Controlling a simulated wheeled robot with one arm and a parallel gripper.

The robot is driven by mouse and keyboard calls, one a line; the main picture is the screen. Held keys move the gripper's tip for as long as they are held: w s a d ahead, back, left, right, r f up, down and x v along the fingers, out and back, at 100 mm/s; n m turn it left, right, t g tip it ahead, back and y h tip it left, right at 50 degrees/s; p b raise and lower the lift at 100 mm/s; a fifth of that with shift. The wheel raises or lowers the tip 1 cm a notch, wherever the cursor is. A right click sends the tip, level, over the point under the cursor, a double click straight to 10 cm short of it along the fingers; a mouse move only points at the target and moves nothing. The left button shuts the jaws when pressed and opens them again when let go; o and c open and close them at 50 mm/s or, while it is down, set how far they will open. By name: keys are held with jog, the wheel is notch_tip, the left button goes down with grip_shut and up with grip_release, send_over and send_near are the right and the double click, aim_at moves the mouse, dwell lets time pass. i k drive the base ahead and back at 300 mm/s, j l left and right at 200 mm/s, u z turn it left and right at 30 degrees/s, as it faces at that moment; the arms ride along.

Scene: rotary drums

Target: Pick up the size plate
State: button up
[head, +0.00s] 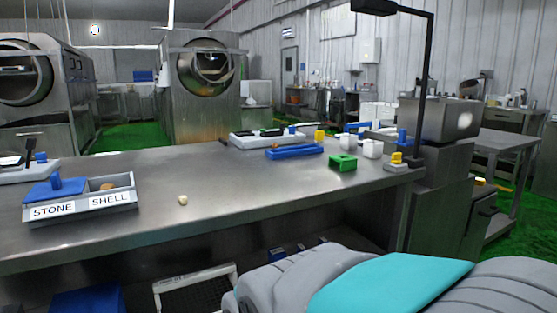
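I cannot tell for sure which object is the size plate. A long blue block (294,151) with marks along its top lies flat on the steel table (130,233), toward the back middle. A green block (343,163) with a hole in its top sits to its right. My gripper is not in view; only a grey and teal part of my own body shows at the bottom right.
A grey two-part box (111,203) marked STONE and SHELL stands at the left, its left part under a blue lid (55,189). A small beige piece (183,200) lies mid-table. White cups (372,148) and a black lamp post (422,90) stand right.

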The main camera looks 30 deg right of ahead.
aim_at(347, 162)
jog(key=z, duration=1.25)
